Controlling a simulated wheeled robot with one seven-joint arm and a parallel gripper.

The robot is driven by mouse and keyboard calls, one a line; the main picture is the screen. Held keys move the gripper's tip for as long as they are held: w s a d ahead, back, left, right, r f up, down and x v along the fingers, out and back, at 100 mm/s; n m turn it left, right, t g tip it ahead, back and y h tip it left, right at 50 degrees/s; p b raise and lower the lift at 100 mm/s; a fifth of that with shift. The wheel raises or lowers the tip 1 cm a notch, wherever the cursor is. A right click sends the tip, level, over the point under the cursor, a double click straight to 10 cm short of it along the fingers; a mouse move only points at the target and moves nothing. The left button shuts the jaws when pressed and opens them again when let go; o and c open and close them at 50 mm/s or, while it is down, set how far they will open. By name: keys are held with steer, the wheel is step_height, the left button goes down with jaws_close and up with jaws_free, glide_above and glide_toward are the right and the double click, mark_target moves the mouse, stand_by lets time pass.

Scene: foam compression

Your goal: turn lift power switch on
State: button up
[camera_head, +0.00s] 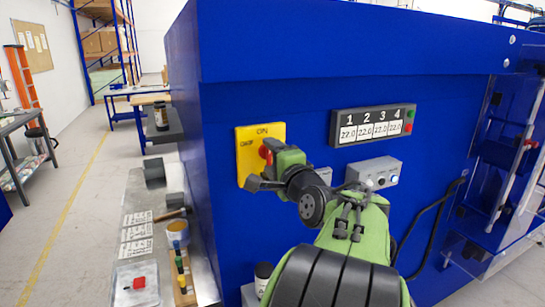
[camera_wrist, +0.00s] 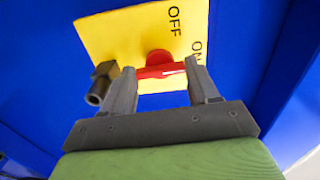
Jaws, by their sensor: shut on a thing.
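The lift power switch is a yellow plate (camera_head: 246,136) marked ON at the top and OFF at the left, fixed to the blue machine wall. Its red knob (camera_head: 266,153) is partly hidden by my gripper (camera_head: 262,170) in the head view. In the wrist view the yellow plate (camera_wrist: 112,38) fills the upper middle. The red handle (camera_wrist: 160,71) lies crosswise between the two fingers of my gripper (camera_wrist: 160,74), which is shut on it. The handle's right end lies near the ON label in that view; OFF is above the knob.
A numbered display panel (camera_head: 373,125) and a grey button box (camera_head: 374,173) are on the blue wall to the right. Open floor (camera_head: 85,215) lies further left.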

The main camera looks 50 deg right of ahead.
steer(key=shift+f+m, duration=0.1)
steer(key=shift+m, duration=0.2)
steer(key=o, duration=1.1)
steer(key=shift+c, duration=0.2)
steer(key=b+v, duration=0.2)
steer(key=v, duration=1.3)
steer(key=shift+s+a, duration=0.15)
steer(key=shift+s, duration=0.2)
